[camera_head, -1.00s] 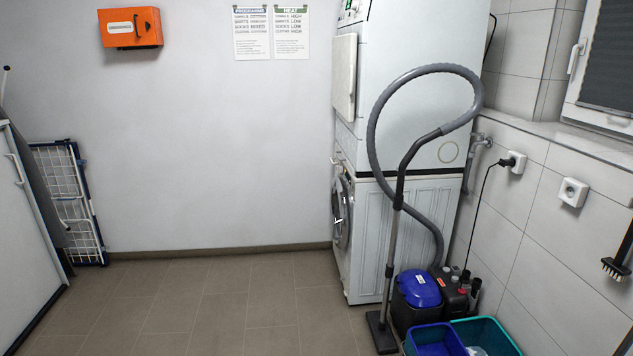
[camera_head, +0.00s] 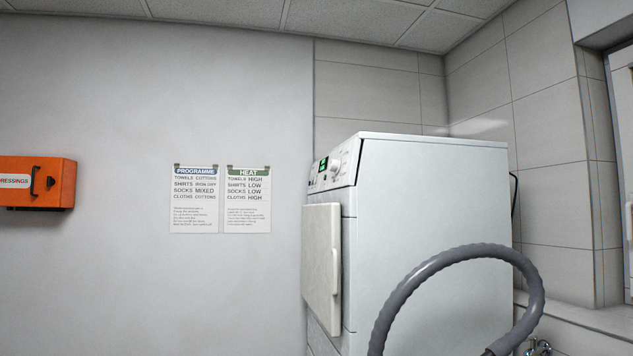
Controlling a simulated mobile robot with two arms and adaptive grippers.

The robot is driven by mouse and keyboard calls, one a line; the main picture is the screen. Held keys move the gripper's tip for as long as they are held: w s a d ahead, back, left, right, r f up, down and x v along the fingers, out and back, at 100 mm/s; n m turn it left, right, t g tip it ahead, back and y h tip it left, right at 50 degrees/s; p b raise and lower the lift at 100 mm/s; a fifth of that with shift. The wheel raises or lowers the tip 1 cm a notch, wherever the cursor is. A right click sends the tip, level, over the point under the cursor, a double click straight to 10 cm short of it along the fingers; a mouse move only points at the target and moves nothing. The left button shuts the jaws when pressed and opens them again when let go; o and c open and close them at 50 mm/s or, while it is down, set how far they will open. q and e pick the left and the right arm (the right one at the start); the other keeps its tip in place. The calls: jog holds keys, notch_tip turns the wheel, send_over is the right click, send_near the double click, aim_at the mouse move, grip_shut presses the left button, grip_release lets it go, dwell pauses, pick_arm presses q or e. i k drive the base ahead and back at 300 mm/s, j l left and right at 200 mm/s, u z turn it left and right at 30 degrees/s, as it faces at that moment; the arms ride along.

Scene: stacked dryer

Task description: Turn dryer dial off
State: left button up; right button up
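The white dryer (camera_head: 432,230) stands at the right of the middle in the head view, seen mostly from its side. Its control panel (camera_head: 334,168) is at the top of its front, seen at a steep angle, with a lit green display (camera_head: 323,163). A rounded knob (camera_head: 336,165) shows beside the display, but its setting is too small to tell. The dryer's pale door (camera_head: 322,262) is below the panel and looks shut. Neither of my grippers is in view.
A grey vacuum hose (camera_head: 455,257) loops in front of the dryer's side. Two paper notices (camera_head: 221,200) hang on the wall left of the dryer. An orange dressings box (camera_head: 38,183) is mounted farther left. The floor is out of view.

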aim_at(334, 166)
jog(key=i+j+z, duration=0.1)
jog(key=i+j, duration=0.15)
jog(key=i+j+z, duration=0.1)
jog(key=i+j, duration=0.15)
jog(key=j, duration=0.15)
jog(key=i+j+z, duration=0.1)
jog(key=i+j, duration=0.15)
jog(key=j, duration=0.15)
